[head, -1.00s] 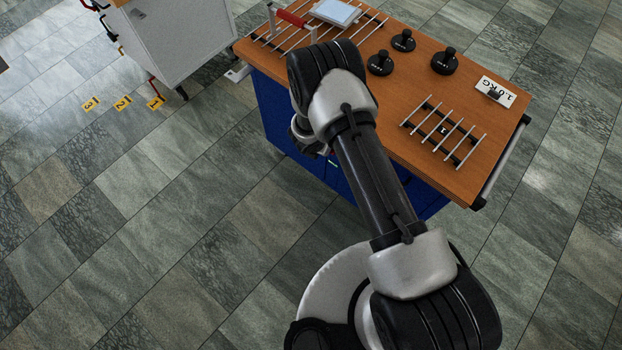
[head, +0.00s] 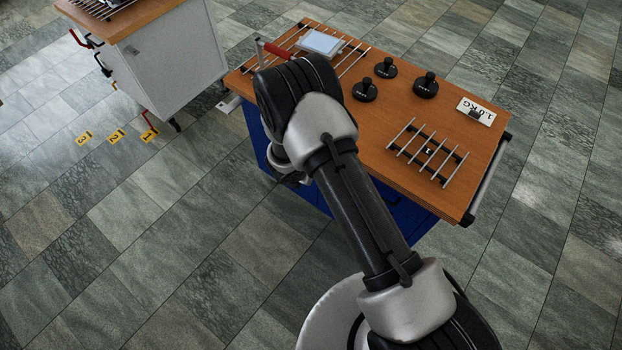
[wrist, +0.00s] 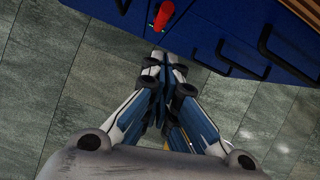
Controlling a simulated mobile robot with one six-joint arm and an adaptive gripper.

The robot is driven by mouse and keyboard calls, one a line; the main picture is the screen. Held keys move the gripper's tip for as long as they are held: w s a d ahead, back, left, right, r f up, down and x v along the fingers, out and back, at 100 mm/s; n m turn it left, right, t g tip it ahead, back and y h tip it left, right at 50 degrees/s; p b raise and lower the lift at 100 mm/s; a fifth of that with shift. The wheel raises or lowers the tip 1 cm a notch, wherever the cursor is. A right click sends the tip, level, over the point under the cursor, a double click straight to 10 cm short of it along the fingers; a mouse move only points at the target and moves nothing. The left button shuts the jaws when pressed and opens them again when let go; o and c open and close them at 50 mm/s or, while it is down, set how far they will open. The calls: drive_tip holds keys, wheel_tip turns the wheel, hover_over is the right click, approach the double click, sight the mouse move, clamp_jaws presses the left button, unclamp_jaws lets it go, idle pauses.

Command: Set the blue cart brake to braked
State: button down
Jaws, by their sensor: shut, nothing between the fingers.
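The blue cart (head: 250,122) has a wooden top and stands in the middle of the head view. In the wrist view its blue front (wrist: 212,22) fills the top, with black drawer handles. A red grip (wrist: 163,14), which looks like the brake lever, sticks out from that front near top centre. Whether it is set to braked cannot be told. My gripper (wrist: 166,62) is shut and empty, its fingertips just below the red grip in the picture; contact cannot be told.
On the cart top are black weights (head: 425,86), a wire rack (head: 428,152), a 1.0 KG label (head: 476,111) and a red-handled device (head: 278,51). A white cabinet (head: 172,62) with side levers stands at upper left. Floor markers (head: 116,135) lie beside it. The tiled floor at lower left is clear.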

drive_tip(key=shift+d+p+v, duration=0.1)
drive_tip(key=shift+p+v, duration=0.05)
drive_tip(key=shift+v, duration=0.85)
drive_tip(key=shift+d+p+v, duration=0.15)
drive_tip(key=shift+v, duration=0.8)
drive_tip(key=shift+w+r, duration=0.15)
